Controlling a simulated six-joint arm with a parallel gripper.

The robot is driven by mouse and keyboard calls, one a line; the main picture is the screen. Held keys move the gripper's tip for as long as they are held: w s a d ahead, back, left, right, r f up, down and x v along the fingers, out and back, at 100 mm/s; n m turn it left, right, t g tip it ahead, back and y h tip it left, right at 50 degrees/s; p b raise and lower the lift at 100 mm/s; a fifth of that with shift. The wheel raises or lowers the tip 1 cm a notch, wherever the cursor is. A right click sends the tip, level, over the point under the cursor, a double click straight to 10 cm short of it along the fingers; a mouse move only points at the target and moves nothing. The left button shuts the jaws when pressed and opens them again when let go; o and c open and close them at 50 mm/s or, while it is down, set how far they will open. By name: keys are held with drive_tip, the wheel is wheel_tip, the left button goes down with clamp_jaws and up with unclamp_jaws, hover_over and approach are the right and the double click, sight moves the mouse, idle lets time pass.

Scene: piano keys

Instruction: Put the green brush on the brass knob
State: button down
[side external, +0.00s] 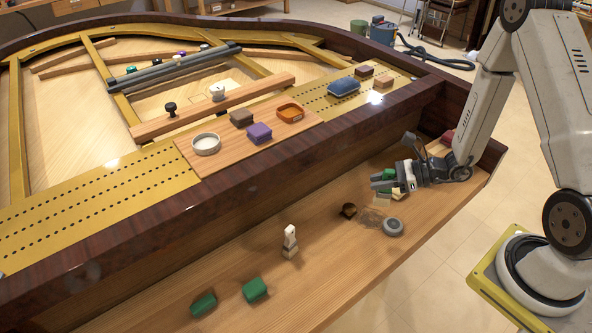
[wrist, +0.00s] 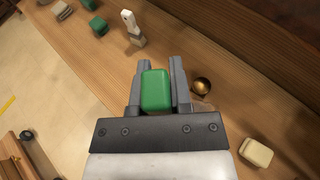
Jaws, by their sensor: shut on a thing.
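My gripper (wrist: 158,68) is shut on a green brush (wrist: 155,90), a rounded green block between the two grey fingers. In the side external view my gripper (side external: 389,182) is over the right part of the wooden ledge, with the green brush (side external: 388,174) partly hidden by the fingers. The brass knob (wrist: 201,85) is a small round piece on the ledge, just right of the right finger in the wrist view, apart from the brush. In the side external view the knob (side external: 348,210) is left of and nearer the camera than my gripper.
Two other green blocks (side external: 255,289) (side external: 203,303) lie at the front of the ledge. A grey round piece (side external: 393,227) is right of the knob. A cream block (wrist: 256,152) lies nearby. A dark wooden rail (side external: 250,170) runs behind.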

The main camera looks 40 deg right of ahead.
drive_tip(key=w+f, duration=0.7)
drive_tip(key=w, duration=0.2)
drive_tip(key=shift+w+d+f, duration=0.3)
drive_tip(key=shift+d+f, duration=0.05)
drive_tip(key=shift+d, duration=0.05)
drive_tip(key=shift+w+f, duration=0.15)
drive_tip(key=shift+f, duration=0.75)
drive_tip(key=shift+w+f, duration=0.1)
drive_tip(key=shift+f, duration=0.8)
drive_tip(key=shift+f, duration=0.15)
drive_tip(key=c, duration=0.5)
unclamp_jaws()
drive_tip(key=shift+c, duration=0.2)
